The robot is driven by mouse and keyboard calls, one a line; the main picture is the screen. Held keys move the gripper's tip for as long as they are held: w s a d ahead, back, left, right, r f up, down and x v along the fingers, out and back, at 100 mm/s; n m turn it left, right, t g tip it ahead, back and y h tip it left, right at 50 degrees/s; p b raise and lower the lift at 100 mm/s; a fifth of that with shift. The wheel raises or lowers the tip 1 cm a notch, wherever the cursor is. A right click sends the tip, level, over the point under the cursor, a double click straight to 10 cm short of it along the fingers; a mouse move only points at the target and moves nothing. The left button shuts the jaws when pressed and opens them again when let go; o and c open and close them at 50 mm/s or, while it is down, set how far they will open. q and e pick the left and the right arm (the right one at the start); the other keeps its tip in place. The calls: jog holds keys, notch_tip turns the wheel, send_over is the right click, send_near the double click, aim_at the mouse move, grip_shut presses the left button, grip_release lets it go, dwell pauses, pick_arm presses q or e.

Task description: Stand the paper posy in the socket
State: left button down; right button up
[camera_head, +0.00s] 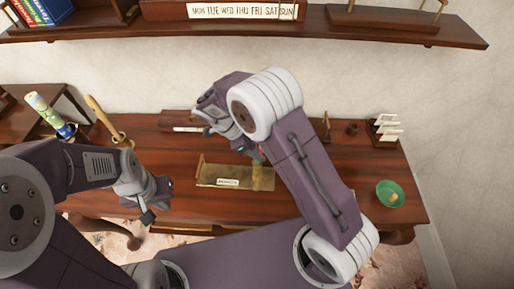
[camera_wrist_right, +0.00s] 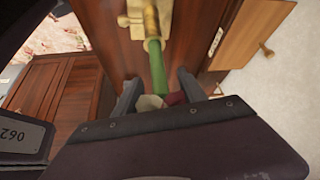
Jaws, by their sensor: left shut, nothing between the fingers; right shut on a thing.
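The paper posy shows in the right wrist view as a green stem (camera_wrist_right: 157,68) with white and red paper near my fingers. My right gripper (camera_wrist_right: 160,88) is shut on it. The stem points away from my palm, its far end at a brass-coloured fitting (camera_wrist_right: 137,20), apparently the socket; I cannot tell how deep it sits. My left gripper (camera_head: 158,201) is shut and empty, left of the holder near the table's front edge.
A rolled paper (camera_head: 47,113) and a wooden-handled tool (camera_head: 103,119) stand at left. A shelf with a weekday strip (camera_head: 241,11) runs above.

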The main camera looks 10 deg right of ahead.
jog(key=shift+f+b, duration=1.35)
jog(key=shift+f, duration=0.2)
jog(key=o, duration=1.4)
jog(key=v, duration=0.9)
jog(key=shift+b, duration=0.3)
